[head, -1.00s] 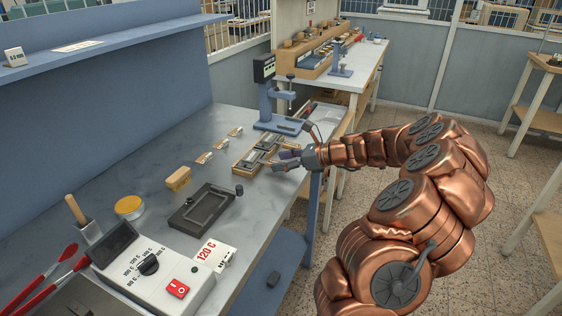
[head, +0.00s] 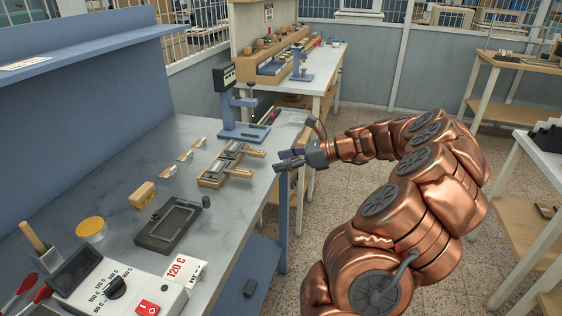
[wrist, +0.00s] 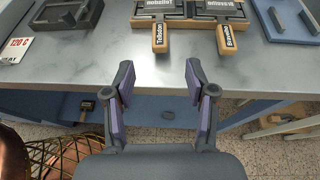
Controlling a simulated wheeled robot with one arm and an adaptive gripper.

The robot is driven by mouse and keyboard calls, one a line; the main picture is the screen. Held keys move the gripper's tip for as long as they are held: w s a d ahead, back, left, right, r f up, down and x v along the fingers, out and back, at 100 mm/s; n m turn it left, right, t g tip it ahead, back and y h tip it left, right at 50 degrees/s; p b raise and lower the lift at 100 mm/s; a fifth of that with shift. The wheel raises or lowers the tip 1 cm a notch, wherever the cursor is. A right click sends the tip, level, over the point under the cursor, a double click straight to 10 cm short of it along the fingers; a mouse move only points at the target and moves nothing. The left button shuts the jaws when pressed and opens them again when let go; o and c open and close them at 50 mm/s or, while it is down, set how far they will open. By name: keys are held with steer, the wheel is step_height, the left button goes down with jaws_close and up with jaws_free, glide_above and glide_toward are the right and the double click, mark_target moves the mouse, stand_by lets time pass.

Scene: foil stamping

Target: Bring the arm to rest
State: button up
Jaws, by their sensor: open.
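My gripper (head: 289,160) is at the right edge of the blue-grey workbench (head: 110,178) in the head view. In the wrist view my gripper (wrist: 159,85) has its two fingers spread apart with nothing between them. Beyond the fingertips, two wooden-handled type holders (wrist: 160,36) lie on the bench in a wooden tray, their handles pointing towards me. The tray (head: 211,182) also shows in the head view, left of my gripper and apart from it. My copper-coloured arm reaches in from the lower right.
A blue stand with a display (head: 240,108) is on the bench behind the tray. A dark shallow frame (head: 168,224) and a control box with a red switch (head: 120,288) are nearer. Open floor (head: 310,225) lies right of the bench; other tables stand at far right.

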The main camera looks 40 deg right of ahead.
steer(key=shift+a, duration=0.1)
stand_by(0.3)
steer(key=s+a+r+n+g+p, duration=0.1)
steer(key=a+n+g, duration=0.15)
steer(key=a, duration=0.45)
steer(key=a+r+n+g+y, duration=0.1)
steer(key=a+n+g, duration=0.1)
steer(key=a+n, duration=0.35)
steer(key=s+a+r+n+g+p, duration=0.1)
steer(key=a+r+n+g, duration=0.1)
steer(key=a, duration=0.7)
steer(key=s+a+n+g+h+p, duration=0.2)
steer(key=s+a+n+g, duration=0.2)
steer(key=s+a+n, duration=0.6)
steer(key=s+f+n+g+h+p, duration=0.2)
steer(key=s+n+h, duration=0.5)
steer(key=s, duration=1)
steer(key=shift+d+f+n, duration=0.25)
steer(key=shift+f+n, duration=0.35)
steer(key=shift+n, duration=0.4)
steer(key=shift+c, duration=1.2)
steer(key=shift+a, duration=0.15)
steer(key=shift+c, duration=0.2)
